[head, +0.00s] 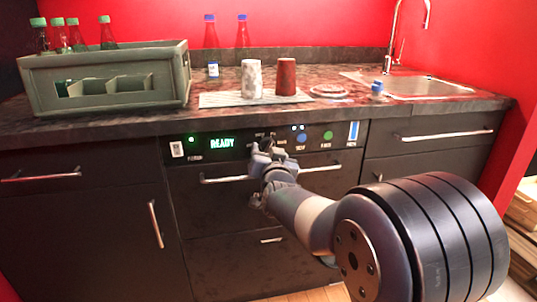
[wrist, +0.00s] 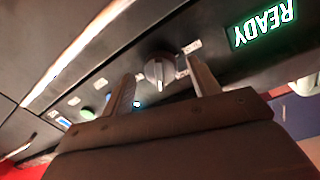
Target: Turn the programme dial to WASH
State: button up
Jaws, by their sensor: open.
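The programme dial (wrist: 157,70) is a round grey knob with a raised ridge on the dishwasher's dark control panel. Small pale labels surround it, too small to read in the wrist view. My gripper (wrist: 160,70) is open, with one finger on either side of the dial in that view. Gaps show between the dial and both fingers; how deep the fingertips reach is unclear. In the head view my gripper (head: 264,152) is in front of the panel and hides the dial. The green display (head: 222,143) reads READY and also shows in the wrist view (wrist: 264,22).
A blue button (head: 302,138) and a green button (head: 328,135) sit right of my gripper. The dishwasher handle (head: 224,180) runs just below the panel. The counter above holds a bottle crate (head: 60,103), two cups on a mat (head: 218,100) and a sink (head: 440,87).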

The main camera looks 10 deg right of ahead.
jog(key=shift+w, duration=0.45)
jog(key=c, duration=1)
jog(key=shift+n, duration=0.4)
jog(key=n, duration=0.5)
jog(key=shift+d+f+n, duration=0.1)
jog(key=shift+d+n, duration=0.05)
jog(key=shift+n, duration=0.15)
jog(key=n+y, duration=0.1)
jog(key=n, duration=0.4)
jog(key=shift+d+n+t+b, duration=0.1)
jog(key=shift+n+t+b, duration=0.3)
